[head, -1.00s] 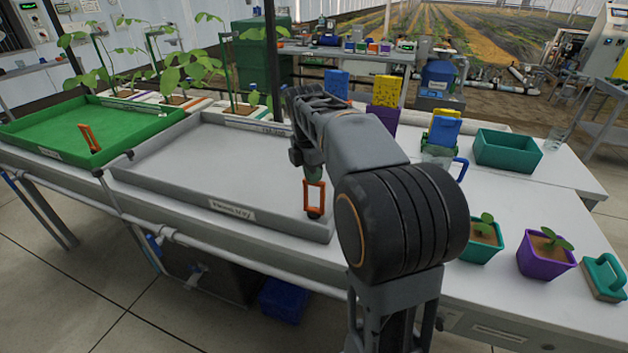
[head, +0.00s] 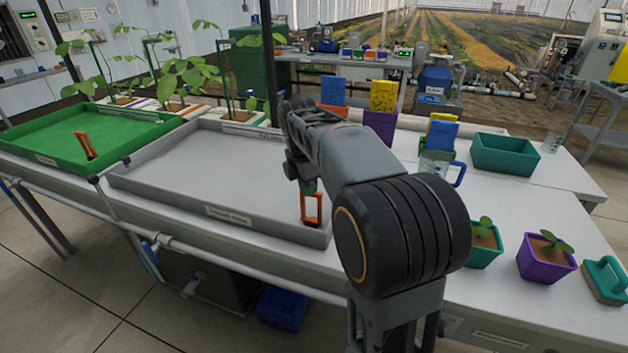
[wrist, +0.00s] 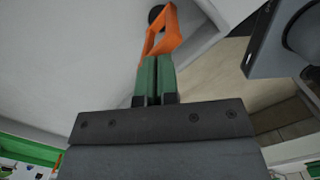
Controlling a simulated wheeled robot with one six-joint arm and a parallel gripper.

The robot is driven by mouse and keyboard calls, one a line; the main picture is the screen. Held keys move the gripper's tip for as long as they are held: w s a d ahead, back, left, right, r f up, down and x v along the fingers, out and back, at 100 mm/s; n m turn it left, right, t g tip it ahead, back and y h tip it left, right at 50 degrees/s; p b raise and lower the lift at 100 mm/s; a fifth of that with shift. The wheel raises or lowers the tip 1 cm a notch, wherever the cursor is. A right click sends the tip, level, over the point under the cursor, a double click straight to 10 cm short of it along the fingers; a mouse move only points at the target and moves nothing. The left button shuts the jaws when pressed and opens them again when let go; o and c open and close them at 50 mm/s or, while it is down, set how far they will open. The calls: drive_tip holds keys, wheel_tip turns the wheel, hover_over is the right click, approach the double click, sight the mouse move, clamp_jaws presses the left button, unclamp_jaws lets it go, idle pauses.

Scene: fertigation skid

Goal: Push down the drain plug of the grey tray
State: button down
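The grey tray (head: 190,160) lies on the bench left of my arm. Its drain plug (head: 312,209) has an orange loop handle and stands in the tray's near right corner. In the wrist view the plug's orange handle (wrist: 163,38) is just beyond my fingertips, with a dark round base at its far end. My gripper (head: 308,187) is over the handle, its two green fingers together. In the wrist view the gripper (wrist: 156,62) is shut, its tips at or touching the handle's top. I cannot tell how deep the plug sits.
A green tray (head: 45,140) with its own orange-handled plug (head: 85,145) is at left. Right of my arm stand a glass jug (head: 436,167), a teal bin (head: 505,154) and potted seedlings, including a purple pot (head: 546,260). Tall plants stand behind the trays.

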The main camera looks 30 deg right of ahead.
drive_tip(key=a+r+p, duration=0.4)
drive_tip(key=r, duration=0.9)
drive_tip(key=shift+a, duration=0.1)
idle(0.6)
